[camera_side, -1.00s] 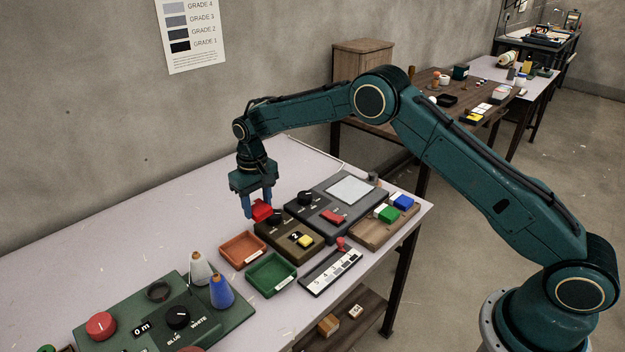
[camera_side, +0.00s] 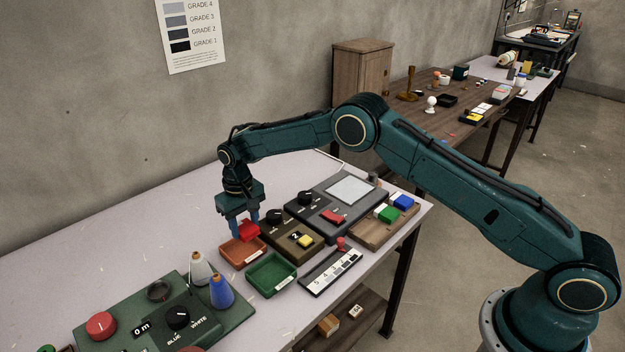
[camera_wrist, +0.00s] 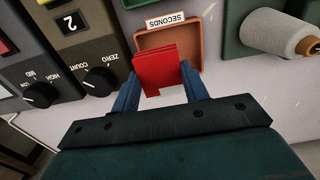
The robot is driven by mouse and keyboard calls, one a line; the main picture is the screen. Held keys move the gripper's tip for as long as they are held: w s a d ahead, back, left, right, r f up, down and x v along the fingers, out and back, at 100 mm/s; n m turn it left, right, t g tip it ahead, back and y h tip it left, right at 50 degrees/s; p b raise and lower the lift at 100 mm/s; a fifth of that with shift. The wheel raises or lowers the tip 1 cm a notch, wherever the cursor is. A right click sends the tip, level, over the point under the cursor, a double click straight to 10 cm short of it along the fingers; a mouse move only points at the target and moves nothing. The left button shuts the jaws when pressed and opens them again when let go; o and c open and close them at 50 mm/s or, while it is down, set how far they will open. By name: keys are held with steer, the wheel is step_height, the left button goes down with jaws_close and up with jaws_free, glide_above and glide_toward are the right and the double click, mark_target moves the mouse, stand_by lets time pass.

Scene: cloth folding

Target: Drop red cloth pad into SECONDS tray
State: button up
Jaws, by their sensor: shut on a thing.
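The red cloth pad (camera_side: 249,231) is between the blue fingers of my gripper (camera_side: 246,228), which is shut on it. In the wrist view the red pad (camera_wrist: 158,72) shows folded layers between the two fingertips of my gripper (camera_wrist: 160,88). The orange SECONDS tray (camera_side: 236,262) lies on the bench below the pad in the side view. In the wrist view the tray (camera_wrist: 186,27) carries the SECONDS label, and the pad covers part of its inside. The pad looks held above the tray's back part; the exact height is hard to tell.
A green tray (camera_side: 271,290) stands right beside the orange one. A green panel (camera_side: 150,312) with white and blue cones stands at the front left. The bench at the left back is clear.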

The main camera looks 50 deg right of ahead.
steer(key=shift+f, duration=1.75)
steer(key=o, duration=1)
steer(key=shift+o, duration=0.2)
steer(key=shift+r, duration=0.1)
step_height(320, 180, up, 14)
